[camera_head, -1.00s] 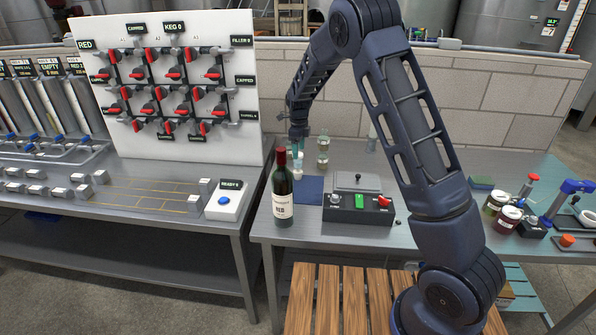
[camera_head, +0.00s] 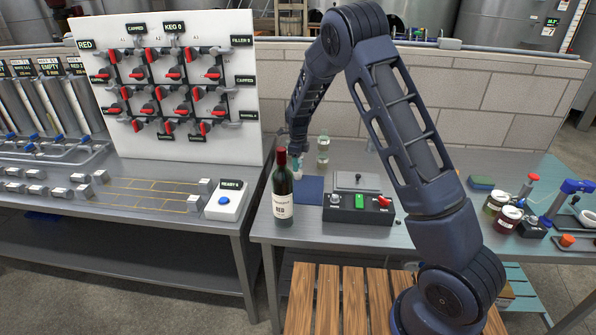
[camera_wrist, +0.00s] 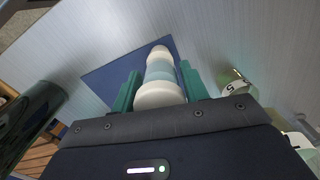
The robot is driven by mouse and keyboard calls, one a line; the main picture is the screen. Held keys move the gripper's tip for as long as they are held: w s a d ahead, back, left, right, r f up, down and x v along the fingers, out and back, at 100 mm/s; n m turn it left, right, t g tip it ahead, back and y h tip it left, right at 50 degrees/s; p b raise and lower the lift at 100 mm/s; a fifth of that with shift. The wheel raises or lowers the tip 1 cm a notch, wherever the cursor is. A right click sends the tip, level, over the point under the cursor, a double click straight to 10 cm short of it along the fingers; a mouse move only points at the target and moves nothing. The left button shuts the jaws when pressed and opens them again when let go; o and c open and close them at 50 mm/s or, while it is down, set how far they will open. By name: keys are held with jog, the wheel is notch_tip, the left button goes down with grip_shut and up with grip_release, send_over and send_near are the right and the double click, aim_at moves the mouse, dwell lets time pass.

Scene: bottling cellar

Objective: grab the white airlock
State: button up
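The white airlock (camera_wrist: 160,95), with a pale blue middle band, stands between my gripper's two green fingers in the wrist view. My gripper (camera_wrist: 162,88) looks open, with one finger on each side of the airlock; firm contact is not visible. In the head view my gripper (camera_head: 295,152) is lowered behind the wine bottle, at the back left of the right-hand bench. The airlock is mostly hidden there by the gripper and bottle.
A dark wine bottle (camera_head: 282,195) stands close in front of my gripper. A blue mat (camera_head: 309,190) lies beside it, with a control box (camera_head: 358,208) to the right. A clear jar (camera_head: 323,150) stands just right of the gripper.

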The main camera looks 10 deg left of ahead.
jog(key=c, duration=0.5)
jog(key=shift+r, duration=0.1)
